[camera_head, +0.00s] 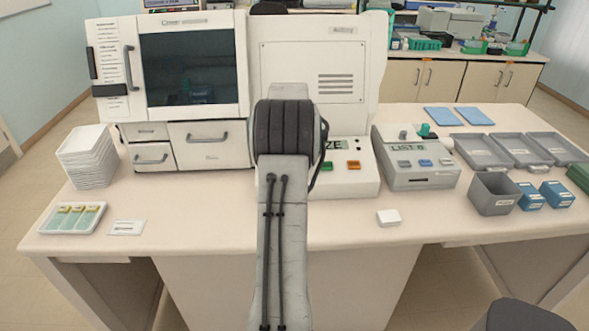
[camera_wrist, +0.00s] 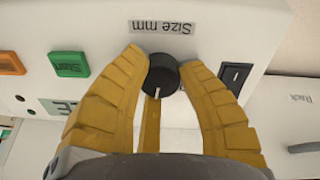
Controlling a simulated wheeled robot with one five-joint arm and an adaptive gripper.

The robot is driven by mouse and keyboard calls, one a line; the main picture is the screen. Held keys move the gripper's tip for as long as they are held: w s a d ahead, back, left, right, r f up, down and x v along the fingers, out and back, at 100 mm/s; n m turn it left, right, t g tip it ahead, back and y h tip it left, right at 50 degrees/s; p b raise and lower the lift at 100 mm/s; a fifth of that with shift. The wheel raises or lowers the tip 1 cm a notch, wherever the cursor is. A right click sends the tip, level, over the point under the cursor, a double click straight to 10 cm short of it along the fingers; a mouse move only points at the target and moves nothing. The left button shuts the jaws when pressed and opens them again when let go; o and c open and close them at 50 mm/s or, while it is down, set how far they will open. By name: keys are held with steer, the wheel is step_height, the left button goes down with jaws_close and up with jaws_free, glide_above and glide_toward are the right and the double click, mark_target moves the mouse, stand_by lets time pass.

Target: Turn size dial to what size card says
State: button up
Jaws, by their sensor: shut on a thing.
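In the wrist view, the size dial (camera_wrist: 164,76) is a round black knob on a white panel, with a white mark towards the picture's bottom. The "Size mm" label (camera_wrist: 161,27) reads upside down above it. In the head view, my arm hides the dial and gripper. A display (camera_head: 334,146) shows the letters "ZE", its left part hidden. A small white card (camera_head: 127,227) lies at the table's left; its print is too small to read.
A green Start button (camera_wrist: 69,64), an orange button (camera_wrist: 11,63) and a black switch (camera_wrist: 235,75) sit near the fingers. A grey device (camera_head: 415,158) stands right of the white machine (camera_head: 345,185). A small white block (camera_head: 388,217) lies near the front edge.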

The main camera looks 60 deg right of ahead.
steer(key=shift+w, duration=0.1)
steer(key=o, duration=1.2)
steer(key=shift+o, duration=0.2)
steer(key=v, duration=1.2)
